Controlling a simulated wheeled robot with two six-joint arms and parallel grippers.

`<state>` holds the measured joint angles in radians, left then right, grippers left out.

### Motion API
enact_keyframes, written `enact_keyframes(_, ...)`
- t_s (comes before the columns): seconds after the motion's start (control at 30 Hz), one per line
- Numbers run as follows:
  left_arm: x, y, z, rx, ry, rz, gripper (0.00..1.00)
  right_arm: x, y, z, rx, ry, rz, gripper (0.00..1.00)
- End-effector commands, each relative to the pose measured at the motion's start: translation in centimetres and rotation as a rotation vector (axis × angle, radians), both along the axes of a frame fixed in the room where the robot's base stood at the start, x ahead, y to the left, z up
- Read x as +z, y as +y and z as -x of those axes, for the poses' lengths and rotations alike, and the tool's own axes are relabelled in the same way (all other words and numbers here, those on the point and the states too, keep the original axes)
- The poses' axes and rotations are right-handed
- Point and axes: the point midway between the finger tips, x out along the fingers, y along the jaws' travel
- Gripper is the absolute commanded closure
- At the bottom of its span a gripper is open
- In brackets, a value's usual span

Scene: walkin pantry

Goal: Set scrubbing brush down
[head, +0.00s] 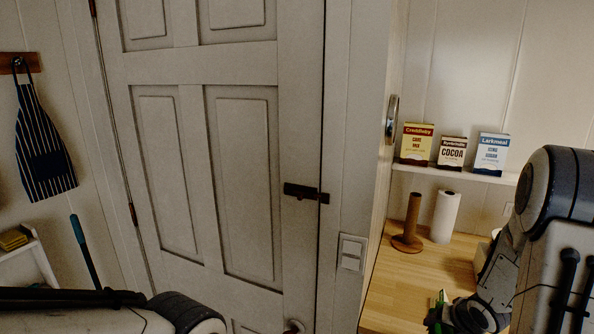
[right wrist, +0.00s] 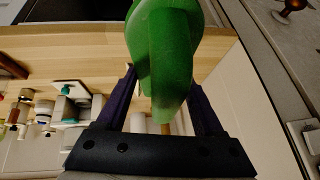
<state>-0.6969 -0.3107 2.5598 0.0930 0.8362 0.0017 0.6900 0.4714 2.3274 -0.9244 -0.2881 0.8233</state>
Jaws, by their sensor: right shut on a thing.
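The scrubbing brush shows as a green body (right wrist: 160,55) between the two dark fingers of my right gripper (right wrist: 162,95) in the right wrist view. The gripper is shut on it. In the head view, the right gripper (head: 440,318) is low at the right, over the front of the wooden counter (head: 405,290), with a small green part of the brush (head: 441,298) showing. I cannot tell whether the brush touches the counter.
A wooden towel holder (head: 407,222) and a paper roll (head: 444,216) stand at the counter's back. Boxes, including a cocoa box (head: 452,152), stand on the shelf above. A closed door (head: 230,130) is to the left. Counter space in front of the holder looks clear.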

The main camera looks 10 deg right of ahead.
Motion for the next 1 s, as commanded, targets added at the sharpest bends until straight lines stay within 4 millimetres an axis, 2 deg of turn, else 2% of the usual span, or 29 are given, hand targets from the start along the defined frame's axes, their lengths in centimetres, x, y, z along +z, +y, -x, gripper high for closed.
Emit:
enact_keyframes(0.17,-0.4,0.0,0.0,0.0,0.001,-0.001,1.0,-1.7,4.7,-2.2,0.125,0.001,-0.009,0.93)
enact_keyframes(0.27,-0.7,0.0,0.0,0.0,0.001,-0.001,1.0,-2.8,8.4,-3.4,0.219,0.001,-0.012,0.93)
enact_keyframes(0.33,-0.9,0.0,0.0,0.0,0.001,-0.001,1.0,-3.8,11.5,-4.2,0.299,0.002,-0.012,0.93)
enact_keyframes(0.4,-1.1,0.0,0.0,0.0,0.001,-0.001,1.0,-4.8,14.8,-4.7,0.382,0.001,-0.009,0.93)
enact_keyframes(0.5,-1.3,0.0,0.0,-0.001,0.001,-0.001,1.0,-5.9,18.6,-5.0,0.478,0.001,0.0,0.93)
enact_keyframes(0.6,-1.4,0.0,0.0,-0.001,0.001,-0.001,1.0,-6.6,21.1,-5.0,0.541,0.001,0.009,0.93)
enact_keyframes(0.73,-1.4,0.0,0.0,-0.001,0.001,-0.001,1.0,-6.7,22.6,-4.5,0.582,0.0,0.015,0.93)
enact_keyframes(0.9,-1.4,0.0,0.0,-0.001,0.001,-0.001,1.0,-5.4,22.9,-1.9,0.589,-0.002,0.018,0.93)
enact_keyframes(1.0,-1.4,0.0,0.0,-0.001,0.001,-0.001,1.0,-5.1,22.9,-1.1,0.59,-0.001,0.018,0.93)
